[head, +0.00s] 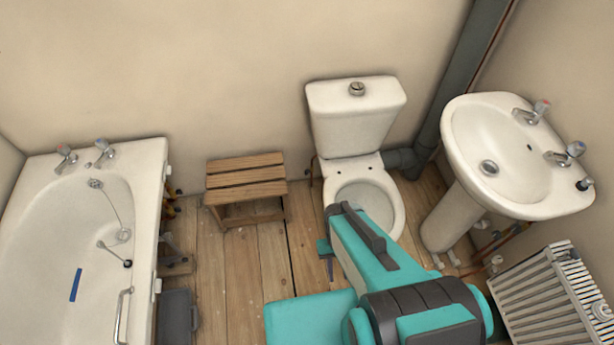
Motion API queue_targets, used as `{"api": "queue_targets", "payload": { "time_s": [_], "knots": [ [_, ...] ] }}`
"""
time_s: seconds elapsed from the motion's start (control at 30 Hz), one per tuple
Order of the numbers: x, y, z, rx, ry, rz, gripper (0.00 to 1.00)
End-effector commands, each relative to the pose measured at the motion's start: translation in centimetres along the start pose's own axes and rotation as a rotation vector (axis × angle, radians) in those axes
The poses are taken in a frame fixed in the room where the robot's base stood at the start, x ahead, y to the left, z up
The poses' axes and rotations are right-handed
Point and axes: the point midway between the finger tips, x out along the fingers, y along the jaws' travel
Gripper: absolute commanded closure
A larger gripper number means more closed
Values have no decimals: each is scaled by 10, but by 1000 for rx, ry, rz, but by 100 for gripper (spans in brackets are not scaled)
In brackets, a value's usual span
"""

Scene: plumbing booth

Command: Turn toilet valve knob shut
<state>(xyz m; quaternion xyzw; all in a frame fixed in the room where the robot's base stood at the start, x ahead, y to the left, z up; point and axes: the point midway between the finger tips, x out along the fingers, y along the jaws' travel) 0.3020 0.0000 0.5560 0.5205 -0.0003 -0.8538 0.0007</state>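The white toilet (355,125) stands against the back wall, right of centre in the head view, with its cistern above and its seat open. A thin dark pipe (312,170) runs beside the toilet's left side, between it and the wooden stool. I cannot make out the valve knob on it; it is too small or hidden. My teal arm reaches forward from the bottom right and covers the front of the toilet bowl. A small teal and dark part of my gripper (328,257) shows low, left of the arm and in front of the bowl. Its fingers are mostly hidden.
A slatted wooden stool (246,178) stands left of the toilet, with a narrow floor gap between. A bathtub (60,230) fills the left. A pedestal sink (520,165), a radiator (550,300) and a grey waste pipe (455,85) are on the right. Bare floorboards (250,260) lie before the stool.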

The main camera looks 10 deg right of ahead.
Motion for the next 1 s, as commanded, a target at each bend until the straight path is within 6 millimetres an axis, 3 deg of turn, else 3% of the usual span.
{"api": "queue_targets", "payload": {
  "time_s": [0.07,0.17,0.37,0.57,1.0],
  "knots": [
    [0,0,0,0,0,0,65],
    [1,0,-2,-3,3,-1,48],
    [13,-4,-22,-39,43,-9,48],
    [37,-12,-70,-126,148,-24,48],
    [80,-36,-203,-383,464,-2,48]
  ]
}}
